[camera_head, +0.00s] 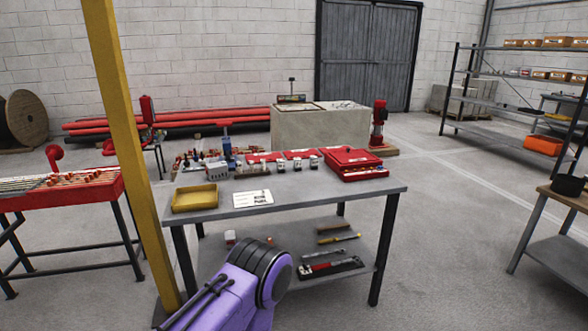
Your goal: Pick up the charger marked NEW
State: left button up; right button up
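The charger marked NEW cannot be picked out for certain; no such marking is readable at this distance. A small light grey box (217,170) stands on the grey table (310,199), toward its back left. Several small dark-and-white items (265,167) stand in a row to the right of the box, too small to identify. A purple and dark grey link of my own arm (228,298) shows at the bottom, in front of the table. Neither of my grippers is in view.
A yellow tray (195,198), a white printed card (252,198) and a red case (352,163) lie on the table. Tools rest on its lower shelf. A yellow post (125,130) stands at left by a red bench (62,190).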

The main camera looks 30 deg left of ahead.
aim_at(217, 170)
jog(key=z, duration=0.2)
jog(key=i, duration=1.85)
jog(key=u, duration=2.85)
